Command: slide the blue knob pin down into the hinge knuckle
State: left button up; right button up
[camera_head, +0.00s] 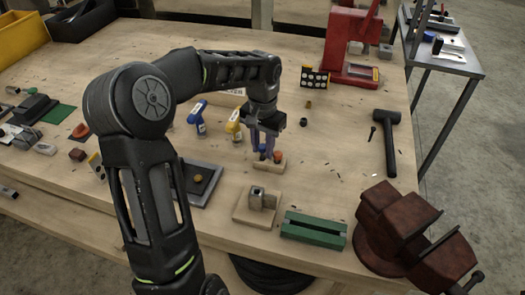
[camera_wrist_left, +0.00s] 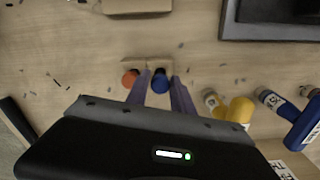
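The blue knob pin (camera_head: 263,148) stands upright in a small wooden block (camera_head: 263,166), beside an orange-knobbed pin (camera_head: 278,156). My left gripper (camera_head: 264,143) points down over the block. In the left wrist view, its two fingers (camera_wrist_left: 160,86) stand either side of the blue knob (camera_wrist_left: 160,76), open, with a slight gap showing; contact is hard to judge. The orange knob (camera_wrist_left: 131,78) is outside the fingers. The pin shafts are hidden. The metal hinge knuckle (camera_head: 257,196) sits on a wooden base (camera_head: 242,211) nearer to me. My right gripper is not in view.
A green slotted block (camera_head: 313,231) and a dark red vise (camera_head: 410,235) stand to the right of the knuckle. A dark tray (camera_head: 205,192) lies to its left. A hammer (camera_head: 388,140) lies at right.

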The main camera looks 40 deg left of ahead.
aim_at(263, 146)
pick_arm(q)
grip_shut()
dwell(0.3)
jog(key=shift+r, duration=0.15)
notch_tip(263, 146, up, 10)
jog(key=shift+f, duration=0.1)
dwell(0.5)
dwell(0.5)
